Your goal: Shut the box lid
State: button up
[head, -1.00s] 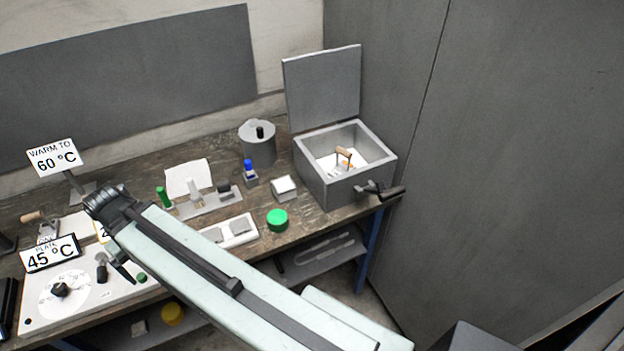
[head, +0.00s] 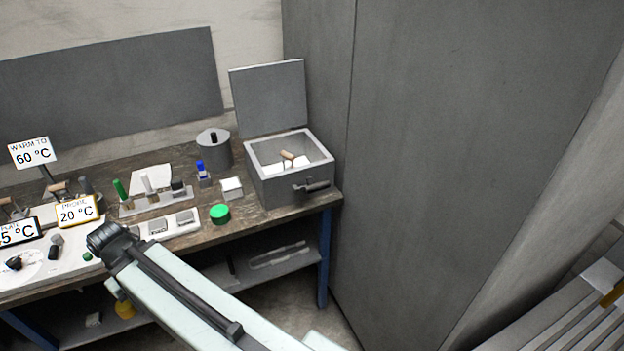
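A grey box (head: 262,192) stands at the right end of the wooden bench, with a dark handle (head: 312,186) on its front. Its lid (head: 268,96) is open and stands nearly upright at the back. Inside the box are white pieces and a tan wooden handle (head: 288,156). My arm reaches in from the bottom, and its dark end shows at the front of the bench, left of and nearer than the box. My gripper's fingers cannot be made out there, so its opening is unclear.
A green round container (head: 219,214), a small white block (head: 231,187), a blue-capped bottle (head: 203,172) and a grey canister (head: 214,150) stand left of the box. A grey wall or cabinet (head: 430,150) rises right of the bench. Floor shows in front.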

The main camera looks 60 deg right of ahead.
aim_at(268, 99)
jog(key=u, duration=0.05)
jog(key=k, duration=0.35)
jog(key=u, duration=0.95)
jog(key=i, duration=1.15)
jog(key=z, duration=2.8)
